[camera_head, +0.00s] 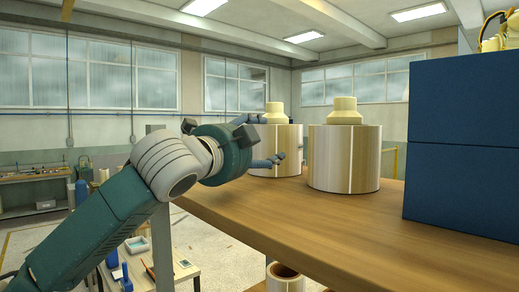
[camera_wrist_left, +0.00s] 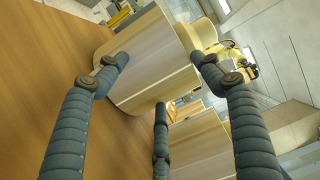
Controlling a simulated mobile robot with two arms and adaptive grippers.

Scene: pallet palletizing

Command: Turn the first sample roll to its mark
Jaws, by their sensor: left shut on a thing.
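The left sample roll (camera_head: 288,146) stands upright on a wooden shelf top (camera_head: 330,225), a cream-tan cylinder with a narrower stepped top. My left gripper (camera_head: 267,140) reaches it from the left and is shut on it. In the left wrist view, the dark segmented fingers of my gripper (camera_wrist_left: 158,75) spread around the held roll (camera_wrist_left: 150,50). A pale line runs across this roll's side. A second, similar roll (camera_head: 330,160) stands to the right, with a pale vertical line on its front. My right gripper is not in view.
A stacked blue block (camera_head: 462,140) stands on the right of the shelf, close to the second roll. The shelf's front left is bare. Below are a small work table (camera_head: 185,262) and another hollow roll (camera_head: 285,275).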

